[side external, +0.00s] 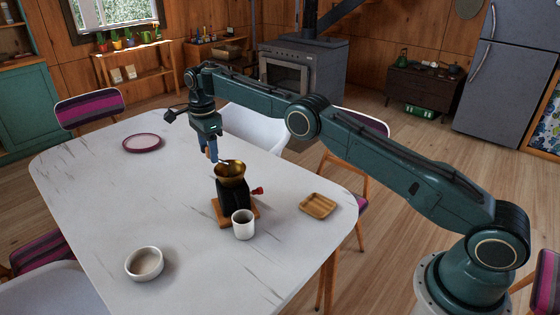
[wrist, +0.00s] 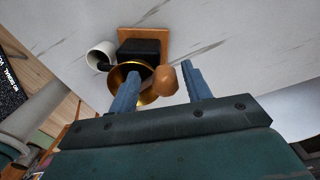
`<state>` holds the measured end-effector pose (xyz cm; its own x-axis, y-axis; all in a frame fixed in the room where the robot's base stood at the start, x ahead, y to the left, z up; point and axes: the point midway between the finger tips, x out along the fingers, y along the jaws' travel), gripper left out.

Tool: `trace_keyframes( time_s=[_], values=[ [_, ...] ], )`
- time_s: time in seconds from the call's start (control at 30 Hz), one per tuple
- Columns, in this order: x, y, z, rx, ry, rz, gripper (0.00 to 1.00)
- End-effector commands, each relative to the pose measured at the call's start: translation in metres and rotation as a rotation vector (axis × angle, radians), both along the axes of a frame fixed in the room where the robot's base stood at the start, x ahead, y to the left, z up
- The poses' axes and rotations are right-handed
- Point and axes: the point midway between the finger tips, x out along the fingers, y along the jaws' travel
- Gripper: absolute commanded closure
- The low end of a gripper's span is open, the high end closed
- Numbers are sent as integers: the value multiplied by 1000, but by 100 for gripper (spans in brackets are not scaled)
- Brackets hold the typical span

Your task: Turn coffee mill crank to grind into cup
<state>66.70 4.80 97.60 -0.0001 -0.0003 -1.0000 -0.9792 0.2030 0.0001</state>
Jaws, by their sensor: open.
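The coffee mill (side external: 234,194) has a black body, a brass hopper (side external: 230,170) and a wooden base (side external: 221,213); it stands upright on the table. In the wrist view the mill's black body (wrist: 138,48) shows beyond the hopper. A rounded wooden crank knob (wrist: 167,80) appears between the two blue fingers of my gripper (wrist: 160,71), with gaps on both sides. In the side view my gripper (side external: 212,159) points down beside the hopper rim, and the knob is hidden there. The white cup (side external: 243,226) stands upright in front of the mill; it also shows in the wrist view (wrist: 100,55).
The white table (side external: 110,205) holds a wooden tray (side external: 318,205) right of the mill, a white bowl (side external: 144,264) at the front left and a pink-rimmed plate (side external: 142,143) at the back left. A small red part (side external: 258,190) sticks out right of the mill. Chairs surround the table.

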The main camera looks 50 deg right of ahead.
Motion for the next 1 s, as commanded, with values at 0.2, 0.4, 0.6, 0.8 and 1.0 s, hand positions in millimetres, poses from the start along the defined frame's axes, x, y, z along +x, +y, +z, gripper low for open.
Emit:
trace_keyframes(
  time_s=[0.2, 0.4, 0.6, 0.8, 1.0],
  values=[
    [-5, 10, 1, 0, 1, 169, 51],
    [-10, 18, 1, 0, 0, 315, 51],
    [-16, 24, 1, 0, 0, 460, 51],
    [-23, 29, 1, 0, 0, 602, 51],
    [-31, 33, 0, 0, 0, 742, 51]
  ],
)
